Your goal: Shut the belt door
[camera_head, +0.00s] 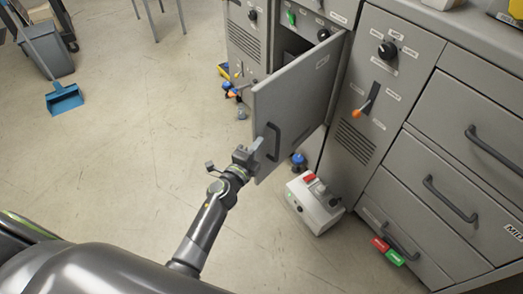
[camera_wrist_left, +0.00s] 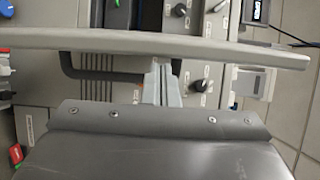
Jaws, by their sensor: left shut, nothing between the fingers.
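The grey belt door (camera_head: 300,95) stands open, swung out from the cabinet front in the head view. Its dark bar handle (camera_head: 273,143) is on the face towards my arm. My left gripper (camera_head: 257,145) is shut and empty, close beside that face at the handle. In the left wrist view the door (camera_wrist_left: 230,48) shows as a long pale edge across the top. The shut fingertips (camera_wrist_left: 163,72) point at it, beside the dark handle (camera_wrist_left: 80,73). I cannot tell whether they touch the door. My right gripper is not in view.
Grey drawers (camera_head: 450,185) line the right. The floor left of my arm is open, with a blue dustpan (camera_head: 64,98) farther off.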

